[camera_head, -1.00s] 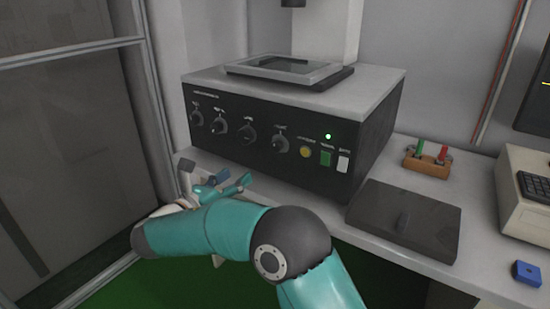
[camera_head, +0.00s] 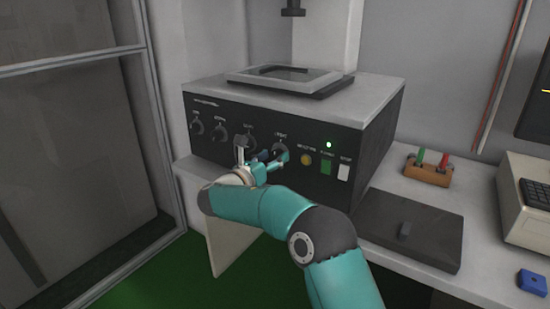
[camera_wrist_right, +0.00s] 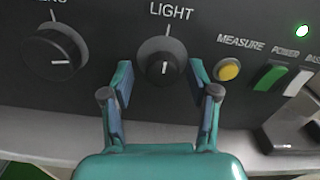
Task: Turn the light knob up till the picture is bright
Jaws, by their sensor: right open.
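The black instrument (camera_head: 300,137) stands on the bench with a row of dark knobs on its front panel. The light knob (camera_wrist_right: 163,62), marked LIGHT, is round and black with a white mark pointing down in the right wrist view. It also shows in the head view (camera_head: 280,147). My right gripper (camera_wrist_right: 162,80) is open, with one finger at each side of the light knob's lower part. I cannot tell whether the fingers touch it. The gripper shows in the head view (camera_head: 264,157) in front of the panel. My left gripper is out of view.
Left of the light knob is another knob (camera_wrist_right: 52,58). To its right are a yellow MEASURE button (camera_wrist_right: 228,69), a green POWER switch (camera_wrist_right: 270,76) and a lit green lamp (camera_wrist_right: 303,31). A dark flat box (camera_head: 411,228) lies on the bench at right.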

